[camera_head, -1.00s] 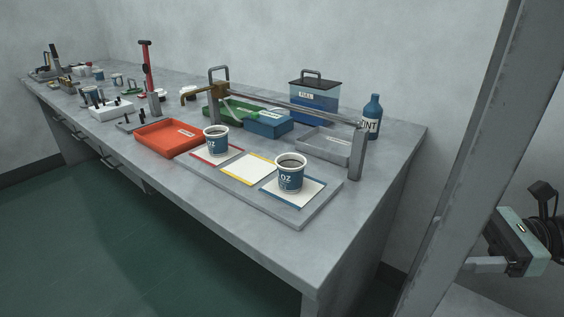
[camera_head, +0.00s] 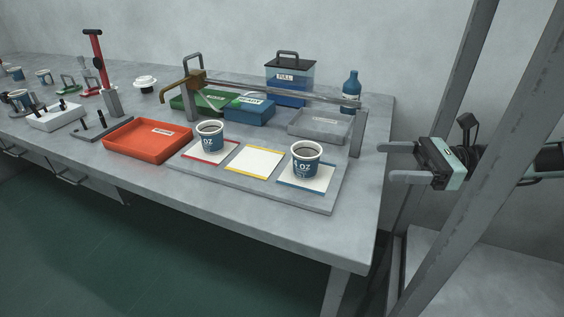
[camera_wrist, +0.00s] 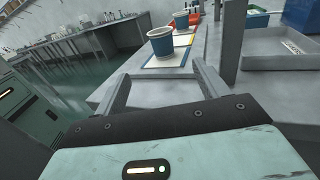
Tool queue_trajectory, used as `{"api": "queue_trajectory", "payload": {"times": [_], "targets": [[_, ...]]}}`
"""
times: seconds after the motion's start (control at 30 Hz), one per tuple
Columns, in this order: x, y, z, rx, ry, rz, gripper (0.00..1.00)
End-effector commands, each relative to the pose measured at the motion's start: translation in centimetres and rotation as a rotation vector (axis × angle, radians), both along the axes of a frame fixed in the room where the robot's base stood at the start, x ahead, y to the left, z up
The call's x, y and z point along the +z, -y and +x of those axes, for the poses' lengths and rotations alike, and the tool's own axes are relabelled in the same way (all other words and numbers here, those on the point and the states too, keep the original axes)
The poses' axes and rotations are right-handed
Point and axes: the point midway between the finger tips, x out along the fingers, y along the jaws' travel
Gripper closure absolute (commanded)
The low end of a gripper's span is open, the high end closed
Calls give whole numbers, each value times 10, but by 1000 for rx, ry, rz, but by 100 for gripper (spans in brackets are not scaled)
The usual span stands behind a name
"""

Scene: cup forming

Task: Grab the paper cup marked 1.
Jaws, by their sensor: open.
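Two blue and white paper cups stand upright on a grey board (camera_head: 230,190) at the bench's front. One cup (camera_head: 210,137) is on the red-edged card and the other cup (camera_head: 305,159) on the blue-edged card. Both show "OZ" print; I cannot read a 1 on either. My gripper (camera_head: 398,163) is open and empty, to the right of the bench and apart from both cups. In the wrist view my gripper (camera_wrist: 160,85) has its fingers spread, with the nearer cup (camera_wrist: 162,44) beyond them and the farther cup (camera_wrist: 181,20) behind.
A yellow-edged card (camera_head: 254,161) between the cups is empty. A metal rail (camera_head: 280,92) on posts runs behind them. A red tray (camera_head: 148,139), a grey tray (camera_head: 320,126), a blue box (camera_head: 249,110) and a blue bottle (camera_head: 350,91) are close by. A grey upright stands at right.

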Motion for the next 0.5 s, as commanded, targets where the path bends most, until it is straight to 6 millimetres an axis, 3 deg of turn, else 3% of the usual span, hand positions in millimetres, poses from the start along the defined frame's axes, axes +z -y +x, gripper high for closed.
{"api": "queue_trajectory", "payload": {"times": [0.17,0.5], "targets": [[-2,-22,-1,5,-1,2,27],[-1,-93,0,6,-1,3,27]]}}
